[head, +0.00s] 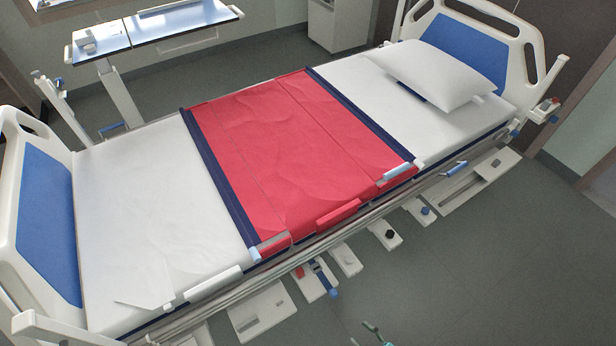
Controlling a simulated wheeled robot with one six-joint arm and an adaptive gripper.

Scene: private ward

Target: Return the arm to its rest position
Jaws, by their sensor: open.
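A small teal and dark piece (377,334) shows at the bottom edge, right of centre. Most of it is cut off by the frame, and I cannot tell whether it is part of my arm.
A hospital bed (120,209) crosses the view, with a red sheet (290,150) over its middle and a pillow (430,75) at the upper right. An overbed table (180,24) stands behind it. Grey floor (470,265) is open at the lower right.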

